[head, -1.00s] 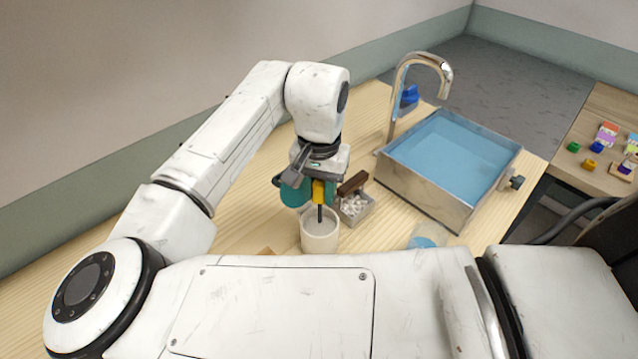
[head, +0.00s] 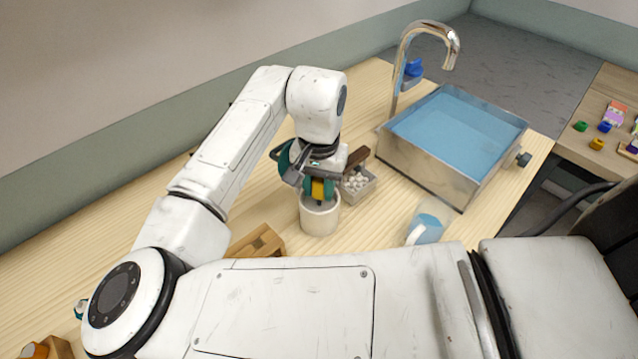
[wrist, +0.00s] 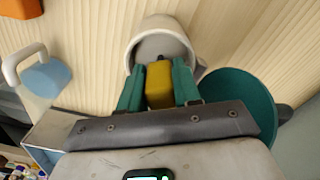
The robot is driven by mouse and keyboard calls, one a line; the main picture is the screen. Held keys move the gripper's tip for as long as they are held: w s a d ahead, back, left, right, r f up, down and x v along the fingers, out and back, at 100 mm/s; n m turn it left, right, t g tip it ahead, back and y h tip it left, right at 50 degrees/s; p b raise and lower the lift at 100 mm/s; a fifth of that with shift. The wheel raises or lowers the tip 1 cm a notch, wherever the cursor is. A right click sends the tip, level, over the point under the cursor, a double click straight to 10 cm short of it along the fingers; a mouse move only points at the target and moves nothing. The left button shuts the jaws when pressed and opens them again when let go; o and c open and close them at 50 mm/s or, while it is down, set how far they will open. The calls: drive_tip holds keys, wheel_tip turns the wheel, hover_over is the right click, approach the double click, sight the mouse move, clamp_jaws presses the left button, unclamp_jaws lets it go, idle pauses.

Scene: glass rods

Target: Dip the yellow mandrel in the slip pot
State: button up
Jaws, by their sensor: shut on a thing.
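The yellow mandrel (head: 318,189) is upright between the teal fingers of my gripper (head: 319,186). Its yellow handle also shows in the wrist view (wrist: 159,84), between the shut fingers (wrist: 159,88). The slip pot (head: 319,217) is a pale round pot on the wooden bench, directly below my gripper. The mandrel's dark lower end goes into the pot's mouth, and its tip is hidden. In the wrist view the pot (wrist: 160,26) lies just beyond the fingertips. I cannot tell how deep the tip is or whether it touches the slip.
A small box of white pieces (head: 360,188) stands right beside the pot. A blue-filled sink (head: 433,172) with a tap (head: 402,58) is to the right. A blue-and-white mug (head: 429,228) and a wooden block (head: 258,243) stand nearer.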

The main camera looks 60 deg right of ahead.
idle(0.6)
wheel_tip(320, 180, up, 11)
drive_tip(key=p, duration=1)
idle(0.3)
drive_tip(key=shift+r+p, duration=0.8)
drive_tip(key=shift+r, duration=1.7)
